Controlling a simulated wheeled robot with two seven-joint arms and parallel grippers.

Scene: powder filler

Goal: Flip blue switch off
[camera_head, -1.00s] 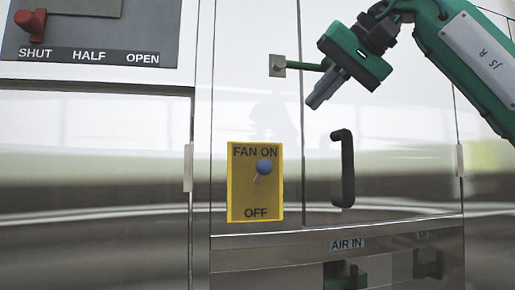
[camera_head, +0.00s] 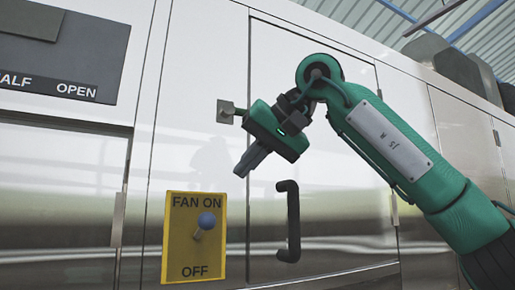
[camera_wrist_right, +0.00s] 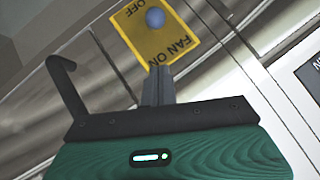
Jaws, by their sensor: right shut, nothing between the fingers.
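The blue switch (camera_head: 207,221) is a ball-tipped lever on a yellow plate (camera_head: 194,262) marked FAN ON at the top and OFF at the bottom. Its blue ball sits just below the FAN ON lettering, so the lever points up. In the right wrist view the blue ball (camera_wrist_right: 155,18) shows at the top, beyond the fingertips, on the upside-down plate. My right gripper (camera_head: 243,172) is shut and empty, above and to the right of the switch, fingers pointing down-left, apart from it. It also shows in the right wrist view (camera_wrist_right: 158,72). My left gripper is out of view.
A black door handle (camera_head: 293,222) stands right of the plate, below my right gripper. A small metal bracket (camera_head: 225,111) juts from the panel above. A grey panel marked OPEN (camera_head: 85,55) is at the upper left. The cabinet front between gripper and plate is clear.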

